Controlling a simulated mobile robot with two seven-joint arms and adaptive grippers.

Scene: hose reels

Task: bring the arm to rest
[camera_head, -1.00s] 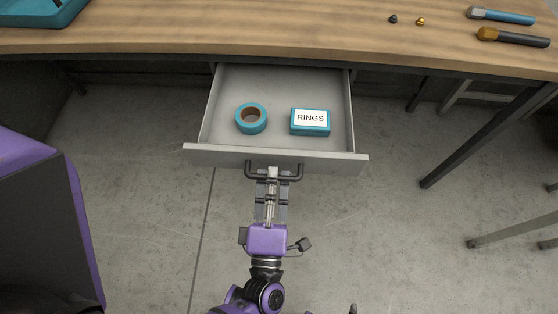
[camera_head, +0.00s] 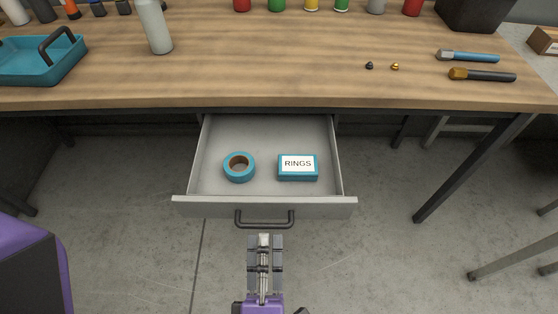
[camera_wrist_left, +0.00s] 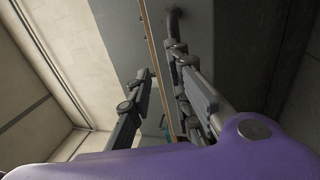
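My left gripper (camera_head: 264,240) is just in front of the drawer handle (camera_head: 264,222), apart from it and empty. In the left wrist view its two fingers (camera_wrist_left: 160,68) stand apart, with the handle (camera_wrist_left: 172,25) beyond them. The grey drawer (camera_head: 265,207) is pulled open under the workbench. Inside lie a roll of blue tape (camera_head: 239,167) and a blue box labelled RINGS (camera_head: 298,167), side by side. My right gripper is not in view.
The wooden workbench (camera_head: 270,82) holds a blue tray (camera_head: 40,65), a grey bottle (camera_head: 155,28), two small fittings (camera_head: 369,66) and two tools (camera_head: 482,75). Several coloured cans stand at the back. A bench leg (camera_head: 470,170) is at right. The floor before the drawer is open.

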